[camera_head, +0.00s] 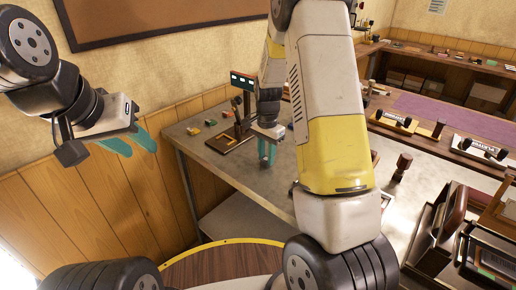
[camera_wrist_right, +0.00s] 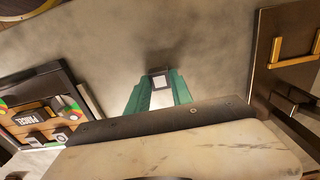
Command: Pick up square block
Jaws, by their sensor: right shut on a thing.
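The square block (camera_wrist_right: 160,80) is small, with a pale speckled face and a dark edge. It sits between the teal fingers of my right gripper (camera_wrist_right: 158,92) in the right wrist view. My right gripper is shut on it. In the head view this gripper (camera_head: 267,155) points down just above the grey table (camera_head: 222,165), and its fingers hide the block. Whether the block touches the table I cannot tell. My left gripper (camera_head: 134,144) hangs empty over the floor left of the table, its teal fingers apart.
A dark press board (camera_head: 232,142) with a yellow corner guide (camera_wrist_right: 297,48) stands beside my right gripper. A dark tray with labelled pieces (camera_wrist_right: 40,112) is left in the wrist view. Bare tabletop lies between.

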